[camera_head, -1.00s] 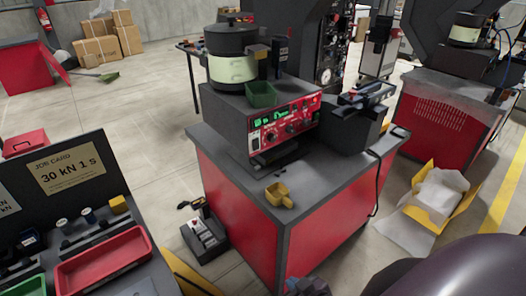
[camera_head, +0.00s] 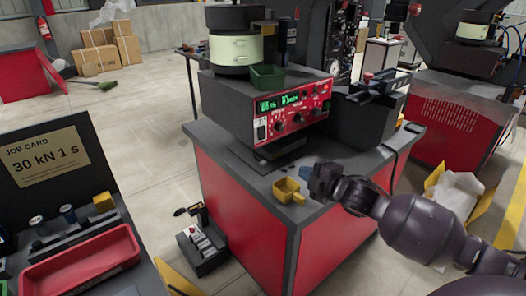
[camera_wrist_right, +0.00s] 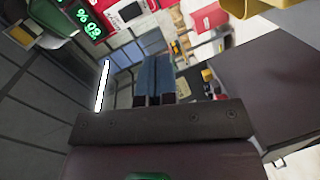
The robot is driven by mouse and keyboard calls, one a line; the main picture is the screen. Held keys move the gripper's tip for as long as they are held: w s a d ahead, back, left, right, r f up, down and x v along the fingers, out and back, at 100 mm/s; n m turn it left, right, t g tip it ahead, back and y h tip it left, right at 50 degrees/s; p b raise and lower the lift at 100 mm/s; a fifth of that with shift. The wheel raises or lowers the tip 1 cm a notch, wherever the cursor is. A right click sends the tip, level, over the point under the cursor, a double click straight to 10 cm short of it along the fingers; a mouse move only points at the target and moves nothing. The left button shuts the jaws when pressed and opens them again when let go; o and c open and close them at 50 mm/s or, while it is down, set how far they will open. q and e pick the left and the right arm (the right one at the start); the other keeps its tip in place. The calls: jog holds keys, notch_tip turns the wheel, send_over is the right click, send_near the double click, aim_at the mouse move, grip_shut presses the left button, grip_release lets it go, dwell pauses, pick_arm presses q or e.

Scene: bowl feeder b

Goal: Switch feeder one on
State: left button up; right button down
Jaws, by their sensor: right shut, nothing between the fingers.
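The feeder (camera_head: 228,108) is a dark box on a red-sided bench, with a round bowl (camera_head: 235,48) on top. Its red control panel (camera_head: 312,112) has lit green digits and several black knobs. A small white plate with a dark switch (camera_head: 262,132) sits at the panel's lower left; its position is too small to tell. In the right wrist view the red panel (camera_wrist_right: 92,28) and switch plate (camera_wrist_right: 130,12) are at the top. My right gripper (camera_head: 318,180) is shut and empty, below and in front of the panel, apart from it. My left gripper is not in view.
A yellow scoop (camera_head: 286,190) lies on the bench top (camera_head: 250,178) beside my right gripper. A green bin (camera_head: 267,77) sits on the feeder. A dark device (camera_head: 370,108) stands right of the panel. A job card (camera_head: 45,157) and red tray (camera_head: 80,262) are at left.

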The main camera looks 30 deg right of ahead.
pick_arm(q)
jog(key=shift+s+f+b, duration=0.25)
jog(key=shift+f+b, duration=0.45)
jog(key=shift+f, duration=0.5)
pick_arm(e)
jog(key=w+r+n, duration=0.3)
jog(key=shift+w+d+r+t, duration=0.1)
jog(key=shift+w+d+t, duration=0.2)
jog(key=shift+w+d, duration=0.1)
jog(key=b, duration=0.4)
send_near(263, 138)
jog(key=w, duration=0.4)
jog(key=w+f, duration=0.1)
jog(key=w, duration=0.1)
jog(key=shift+w+a, duration=0.1)
jog(key=shift+w, duration=0.15)
jog(key=shift+w+y, duration=0.3)
jog(key=shift+w, duration=0.1)
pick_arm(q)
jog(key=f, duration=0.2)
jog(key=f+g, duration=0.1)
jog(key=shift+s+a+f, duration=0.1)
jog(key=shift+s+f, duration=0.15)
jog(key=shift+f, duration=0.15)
pick_arm(e)
jog(key=shift+w, duration=0.1)
